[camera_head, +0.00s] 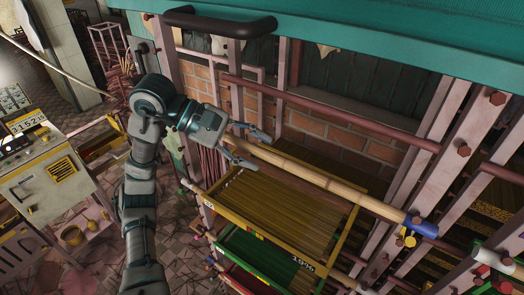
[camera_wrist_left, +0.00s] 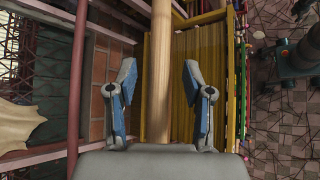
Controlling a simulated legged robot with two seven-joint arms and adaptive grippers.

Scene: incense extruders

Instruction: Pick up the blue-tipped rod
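The blue-tipped rod is a long pale bamboo pole (camera_head: 315,175) that slants down to the right in the head view, ending in a blue tip (camera_head: 424,229). My left gripper (camera_head: 262,152) is at the rod's upper-left end, with its fingers spread open. In the left wrist view the rod (camera_wrist_left: 160,85) runs straight between the open fingers (camera_wrist_left: 159,66), with a visible gap on each side. The near part of the rod is hidden by the gripper body. The blue tip does not show in the wrist view. My right gripper is not in view.
A yellow-framed tray (camera_head: 207,203) and a green-framed tray (camera_head: 235,246) of sticks lie below the rod. A dark red rail (camera_head: 330,127) and a brick wall (camera_head: 312,128) are behind it. A teal beam (camera_head: 380,45) overhangs. A control box (camera_head: 40,175) stands left.

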